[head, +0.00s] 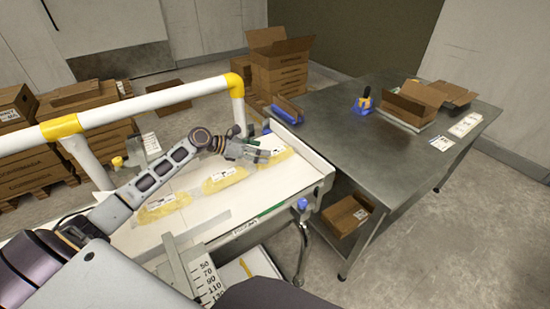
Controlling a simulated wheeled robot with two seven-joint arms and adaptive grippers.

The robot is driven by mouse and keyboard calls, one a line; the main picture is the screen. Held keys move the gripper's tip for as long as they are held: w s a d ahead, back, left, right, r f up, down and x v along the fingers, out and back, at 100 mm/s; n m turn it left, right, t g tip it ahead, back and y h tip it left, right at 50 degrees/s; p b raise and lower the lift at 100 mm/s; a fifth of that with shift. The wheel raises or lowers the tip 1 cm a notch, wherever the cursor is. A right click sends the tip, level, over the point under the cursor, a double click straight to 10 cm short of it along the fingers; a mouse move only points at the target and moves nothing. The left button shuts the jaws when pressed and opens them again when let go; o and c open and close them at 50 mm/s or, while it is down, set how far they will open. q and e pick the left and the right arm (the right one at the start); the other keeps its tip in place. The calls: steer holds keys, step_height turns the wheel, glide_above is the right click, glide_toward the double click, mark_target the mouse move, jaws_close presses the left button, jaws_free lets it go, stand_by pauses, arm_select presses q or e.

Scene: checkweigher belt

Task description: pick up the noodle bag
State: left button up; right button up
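Several yellow noodle bags with white labels lie in a row on the white belt (195,229). The nearest noodle bag (163,207) is at the left, partly behind my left arm. A middle noodle bag (226,179) lies clear of the arm. The farthest noodle bag (274,160) lies near the belt's far end. My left gripper (262,153) is over or beside this farthest bag and covers part of it. I cannot tell whether it touches the bag or how far its fingers are apart. My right gripper is not in view.
A yellow and white guard rail (150,101) runs along the belt's far side. A steel table (345,125) at the right holds an open carton (408,106) and a blue-orange tape dispenser (363,103). Stacked cartons (279,75) stand behind.

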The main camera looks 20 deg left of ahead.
mark_target(275, 157)
arm_select(q)
steer(key=shift+x, duration=0.85)
steer(key=shift+r+x, duration=0.25)
steer(key=shift+x, duration=1.15)
steer(key=shift+w+d+f, duration=0.2)
steer(key=shift+d, duration=0.2)
steer(key=c, duration=1.3)
steer(key=shift+c, duration=0.5)
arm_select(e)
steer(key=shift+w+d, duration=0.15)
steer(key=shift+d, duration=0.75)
